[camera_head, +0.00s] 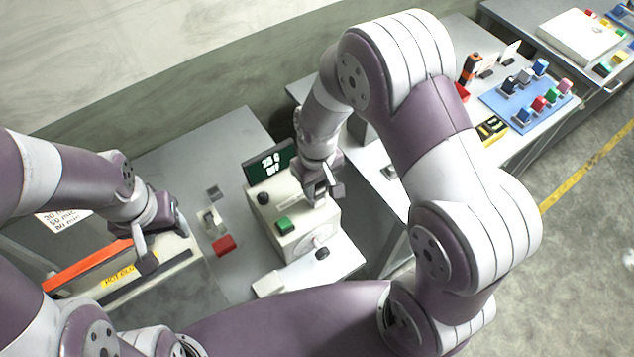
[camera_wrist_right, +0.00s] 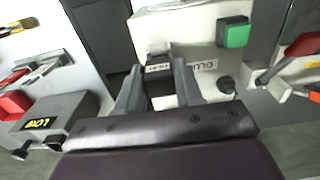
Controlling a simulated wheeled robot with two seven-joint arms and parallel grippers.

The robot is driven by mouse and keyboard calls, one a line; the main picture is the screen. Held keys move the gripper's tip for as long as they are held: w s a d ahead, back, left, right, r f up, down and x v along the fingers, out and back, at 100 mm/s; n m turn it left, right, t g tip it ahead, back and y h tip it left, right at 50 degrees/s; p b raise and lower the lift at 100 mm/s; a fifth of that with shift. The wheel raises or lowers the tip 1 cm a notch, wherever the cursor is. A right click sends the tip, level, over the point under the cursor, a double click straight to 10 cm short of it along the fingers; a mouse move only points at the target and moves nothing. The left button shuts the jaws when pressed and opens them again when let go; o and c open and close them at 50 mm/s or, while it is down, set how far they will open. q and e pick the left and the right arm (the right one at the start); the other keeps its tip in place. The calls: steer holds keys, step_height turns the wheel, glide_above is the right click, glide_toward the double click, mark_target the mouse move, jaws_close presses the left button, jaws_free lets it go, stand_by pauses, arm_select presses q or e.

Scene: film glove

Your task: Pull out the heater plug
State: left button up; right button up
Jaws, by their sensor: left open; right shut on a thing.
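The heater plug (camera_wrist_right: 159,50) is a small grey block at the white control box. It shows between the fingers of my right gripper (camera_wrist_right: 160,72) in the right wrist view, beside a small label whose text is hard to read. In the head view my right gripper (camera_head: 318,196) is at the top right part of the white box (camera_head: 310,237), shut on the plug, which its fingers hide there. I cannot tell whether the plug is still seated. My left gripper (camera_head: 163,240) is open and empty, above the machine with the orange bar (camera_head: 88,266).
A blue mat (camera_head: 497,98) with several small coloured items is on the right bench.

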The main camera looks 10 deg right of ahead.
steer(key=shift+r+p, duration=1.75)
steer(key=shift+r, duration=0.35)
steer(key=shift+r, duration=0.1)
step_height(320, 180, up, 3)
steer(key=p, duration=0.3)
